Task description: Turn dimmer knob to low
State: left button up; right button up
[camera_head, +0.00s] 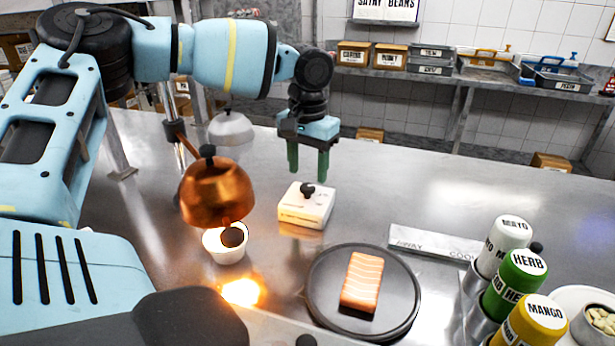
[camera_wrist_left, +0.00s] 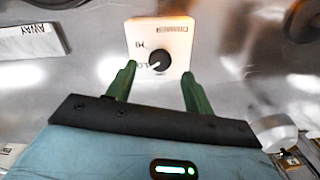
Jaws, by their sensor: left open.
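The dimmer is a small white box (camera_head: 303,207) on the steel counter, with a black knob (camera_head: 308,190) on top. In the left wrist view the box (camera_wrist_left: 172,37) shows its face with the round black knob (camera_wrist_left: 158,62), a white pointer line on it, and marks near it that look like HI and LO. The pointer seems turned toward the lower left, near the LO mark. My left gripper (camera_head: 308,172) has green fingers pointing down just above and behind the knob, apart from it. In the left wrist view its fingers (camera_wrist_left: 158,85) are spread and empty below the knob. My right gripper is not seen.
A copper heat lamp (camera_head: 217,190) hangs left of the box over a white cup (camera_head: 226,246). A dark plate (camera_head: 328,316) with a salmon fillet (camera_head: 362,281) lies in front. Sauce bottles (camera_head: 514,271) stand at the right. Open counter lies right of the box.

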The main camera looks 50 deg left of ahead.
aim_at(308, 186)
pick_arm(q)
jog(key=shift+r, duration=2.2)
